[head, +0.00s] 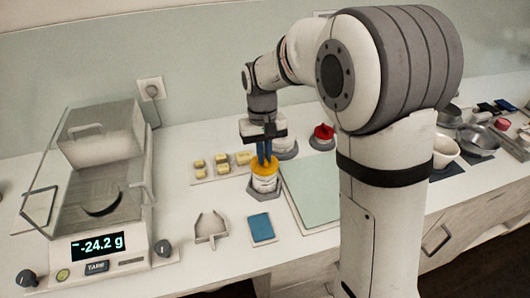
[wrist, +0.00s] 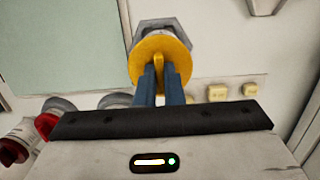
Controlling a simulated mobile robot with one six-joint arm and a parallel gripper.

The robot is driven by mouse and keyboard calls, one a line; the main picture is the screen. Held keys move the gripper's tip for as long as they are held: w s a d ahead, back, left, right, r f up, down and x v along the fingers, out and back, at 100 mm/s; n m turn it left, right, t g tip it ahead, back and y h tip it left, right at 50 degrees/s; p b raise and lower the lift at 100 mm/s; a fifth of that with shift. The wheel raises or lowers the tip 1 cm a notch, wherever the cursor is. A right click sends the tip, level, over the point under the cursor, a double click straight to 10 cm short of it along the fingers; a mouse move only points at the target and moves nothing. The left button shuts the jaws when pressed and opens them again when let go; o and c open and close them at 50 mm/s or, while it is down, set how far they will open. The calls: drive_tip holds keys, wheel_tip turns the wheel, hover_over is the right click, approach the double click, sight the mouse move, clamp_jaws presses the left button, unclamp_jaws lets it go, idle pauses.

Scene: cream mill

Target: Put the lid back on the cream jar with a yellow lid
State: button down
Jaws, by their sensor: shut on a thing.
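My gripper (head: 264,161) points down with its blue fingers shut on the raised grip of the yellow lid (head: 262,169). In the wrist view the lid (wrist: 148,63) is a round yellow disc with its upright grip pinched between the fingertips (wrist: 159,78). The white cream jar (head: 264,184) is directly below the lid and stands upright on a grey hexagonal base. In the wrist view the base (wrist: 165,24) shows past the lid, which hides most of the jar. The lid appears at the jar's mouth; I cannot tell whether it is fully seated.
A red-topped jar (head: 322,134) stands behind right. Small yellow blocks (head: 221,159) sit at the left. A green mat (head: 315,190) lies right of the jar, a blue pad (head: 261,227) in front. The scale (head: 97,243) reads -24.2 g at far left.

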drive_tip(key=shift+f, duration=0.5)
idle(1.1)
drive_tip(key=c, duration=1)
unclamp_jaws()
drive_tip(key=shift+r, duration=0.15)
drive_tip(key=shift+r+p, duration=1.65)
drive_tip(key=shift+r, duration=0.5)
clamp_jaws()
